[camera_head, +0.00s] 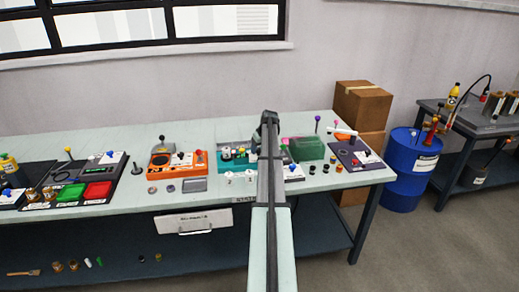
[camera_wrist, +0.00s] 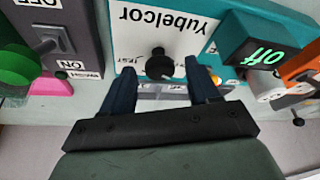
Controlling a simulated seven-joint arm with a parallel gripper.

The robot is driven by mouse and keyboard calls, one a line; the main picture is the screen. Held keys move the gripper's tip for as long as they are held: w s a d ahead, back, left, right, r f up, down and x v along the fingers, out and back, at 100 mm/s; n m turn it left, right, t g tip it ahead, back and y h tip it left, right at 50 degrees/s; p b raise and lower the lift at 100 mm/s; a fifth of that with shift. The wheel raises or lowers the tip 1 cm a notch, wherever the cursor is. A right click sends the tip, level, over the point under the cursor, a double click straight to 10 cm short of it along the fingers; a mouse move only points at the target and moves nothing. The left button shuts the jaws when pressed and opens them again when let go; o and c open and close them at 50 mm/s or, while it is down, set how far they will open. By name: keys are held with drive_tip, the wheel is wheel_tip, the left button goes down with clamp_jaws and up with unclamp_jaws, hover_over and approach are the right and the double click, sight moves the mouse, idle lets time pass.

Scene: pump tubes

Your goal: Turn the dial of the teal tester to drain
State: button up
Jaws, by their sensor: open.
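The teal tester (camera_wrist: 205,50) fills the upper middle of the wrist view, with a white label reading "Yubelcor" upside down. Its black dial (camera_wrist: 159,65) shows between the two blue fingers of my gripper (camera_wrist: 159,72). The fingers are open, one on each side of the dial, with visible gaps. A word that seems to read "TEST" is left of the dial; other dial markings are covered or too small to read. In the head view the teal tester (camera_head: 231,163) stands on the bench, partly behind my arm. My gripper is hidden there.
In the wrist view, a dark panel with a switch (camera_wrist: 48,42) marked ON is at left, and a teal box showing "off" (camera_wrist: 262,56) at right. An orange device (camera_head: 178,163) stands left of the tester in the head view, a green block (camera_head: 307,148) to the right.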

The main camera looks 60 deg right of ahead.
drive_tip(key=shift+f, duration=0.1)
drive_tip(key=c, duration=1)
drive_tip(key=shift+m, duration=0.4)
drive_tip(key=shift+w+a+m+g+h, duration=0.15)
drive_tip(key=shift+m+g+h, duration=0.2)
drive_tip(key=shift+m, duration=0.65)
drive_tip(key=m+h, duration=0.1)
drive_tip(key=m, duration=0.2)
drive_tip(key=shift+w+m+g, duration=0.1)
drive_tip(key=shift+m+g, duration=0.2)
drive_tip(key=shift+g, duration=0.05)
drive_tip(key=m+g, duration=0.1)
drive_tip(key=m, duration=0.1)
drive_tip(key=m+g+h, duration=0.1)
drive_tip(key=m, duration=0.2)
drive_tip(key=shift+w+a, duration=0.1)
drive_tip(key=shift+w, duration=0.05)
drive_tip(key=shift+m, duration=0.4)
